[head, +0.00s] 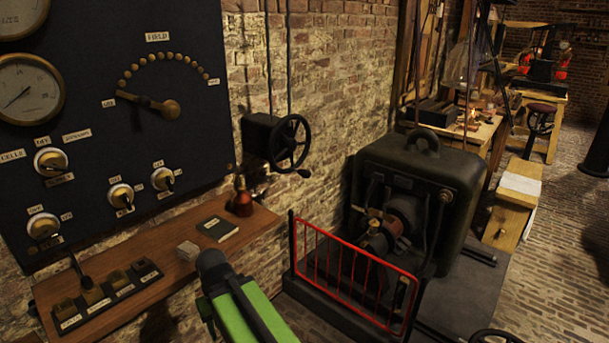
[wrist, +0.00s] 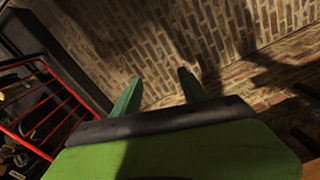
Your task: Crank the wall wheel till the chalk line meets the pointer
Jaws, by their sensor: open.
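The black wall wheel (head: 290,142) is mounted on a dark box (head: 260,134) on the brick wall, right of the switchboard. Its crank handle (head: 304,172) sticks out at the lower right of the rim. I cannot make out a chalk line or a pointer at this size. My green arm shows at the bottom of the head view, below and left of the wheel and apart from it. In the wrist view my gripper (wrist: 158,90) has two green fingers spread apart with nothing between them. The wheel is not in the wrist view.
A red railing (head: 350,270) guards a dark machine (head: 415,190) at the right; the railing also shows in the wrist view (wrist: 45,110). Brick floor is free at far right.

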